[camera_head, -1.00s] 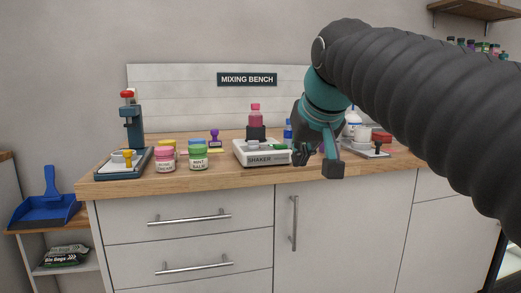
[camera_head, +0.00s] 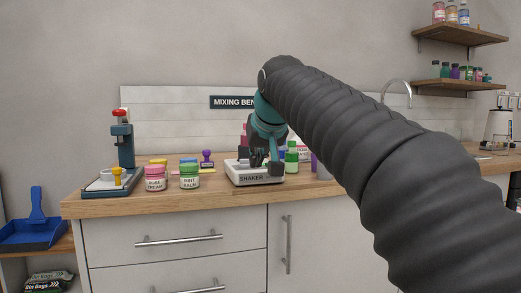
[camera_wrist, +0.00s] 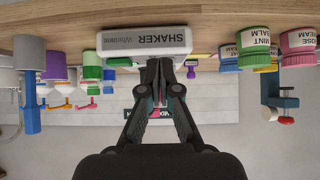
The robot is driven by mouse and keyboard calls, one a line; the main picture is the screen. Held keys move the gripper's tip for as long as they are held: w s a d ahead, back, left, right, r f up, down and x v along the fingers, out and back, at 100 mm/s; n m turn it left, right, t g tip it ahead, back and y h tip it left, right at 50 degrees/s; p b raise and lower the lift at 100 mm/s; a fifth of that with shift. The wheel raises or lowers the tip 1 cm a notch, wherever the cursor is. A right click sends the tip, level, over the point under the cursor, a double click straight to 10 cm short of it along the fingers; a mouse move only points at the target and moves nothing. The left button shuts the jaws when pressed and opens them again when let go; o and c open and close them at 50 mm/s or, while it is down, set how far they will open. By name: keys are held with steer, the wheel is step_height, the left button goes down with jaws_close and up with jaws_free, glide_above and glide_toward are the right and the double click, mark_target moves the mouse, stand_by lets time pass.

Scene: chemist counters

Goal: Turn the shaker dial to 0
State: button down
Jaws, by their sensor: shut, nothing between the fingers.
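The shaker (camera_head: 252,178) is a white box with the word SHAKER on its front, standing on the wooden bench. My gripper (camera_head: 259,160) is right over its top in the head view, pointing down, and hides much of it. In the wrist view, which is upside down, the shaker (camera_wrist: 125,42) lies just beyond my fingertips (camera_wrist: 160,66). The fingers are shut with nothing between them. I cannot make out the dial or its setting, and I cannot tell whether the fingers touch the shaker. A pink bottle (camera_head: 243,139) shows partly behind my gripper.
A rose jar (camera_head: 155,180) and a mint balm jar (camera_head: 189,178) stand left of the shaker. A teal press (camera_head: 122,150) is further left. A green bottle (camera_head: 291,157) stands close on the right. The bench front edge (camera_head: 150,208) is clear.

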mark_target(252, 170)
steer(key=shift+w+a+f+p, duration=0.1)
steer(key=shift+w+a+f, duration=0.1)
steer(key=shift+w, duration=0.65)
steer(key=shift+w+a+f+p, duration=0.15)
steer(key=shift+w+a, duration=0.1)
steer(key=shift+w, duration=0.55)
steer(key=shift+w+a+f+p, duration=0.1)
steer(key=shift+w+a+f, duration=0.1)
steer(key=shift+w, duration=0.65)
steer(key=shift+r, duration=0.1)
